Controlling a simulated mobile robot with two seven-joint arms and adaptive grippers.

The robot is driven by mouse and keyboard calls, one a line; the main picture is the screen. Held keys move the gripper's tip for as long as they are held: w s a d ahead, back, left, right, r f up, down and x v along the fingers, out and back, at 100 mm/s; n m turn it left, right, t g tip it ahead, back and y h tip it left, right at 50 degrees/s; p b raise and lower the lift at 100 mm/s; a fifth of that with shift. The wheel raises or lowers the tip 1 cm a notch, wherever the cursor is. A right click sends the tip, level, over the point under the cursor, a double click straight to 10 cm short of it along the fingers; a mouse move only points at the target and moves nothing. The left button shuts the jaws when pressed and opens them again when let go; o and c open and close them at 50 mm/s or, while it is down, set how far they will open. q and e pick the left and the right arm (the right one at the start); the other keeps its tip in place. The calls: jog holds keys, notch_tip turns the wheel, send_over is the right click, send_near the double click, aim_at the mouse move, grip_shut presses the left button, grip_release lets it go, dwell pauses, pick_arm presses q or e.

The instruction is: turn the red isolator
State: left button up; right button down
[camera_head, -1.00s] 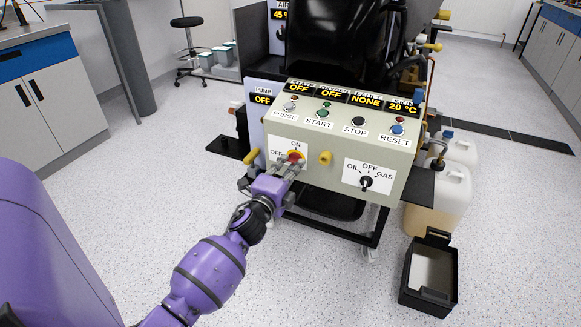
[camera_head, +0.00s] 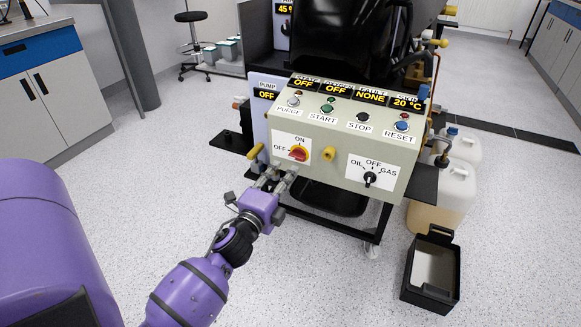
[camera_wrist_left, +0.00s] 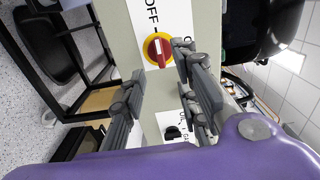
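The red isolator (camera_head: 299,153) is a red knob on a yellow disc, on a white plate with OFF at its left and ON above. It also shows in the left wrist view (camera_wrist_left: 158,50), where its white mark lines up towards OFF. My left gripper (camera_head: 279,180) is just below and left of the knob, apart from it. In the left wrist view its two fingers (camera_wrist_left: 160,72) are spread with nothing between them. My right gripper is in neither view.
The cream control panel (camera_head: 330,140) carries several buttons, a yellow knob (camera_head: 329,153) and a black OIL/OFF/GAS selector (camera_head: 370,179). A yellow handle (camera_head: 255,151) sticks out left of the isolator. A black open box (camera_head: 432,270) and plastic canisters (camera_head: 440,195) stand at the right.

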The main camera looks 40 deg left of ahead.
pick_arm(q)
jog(key=shift+v, duration=2.25)
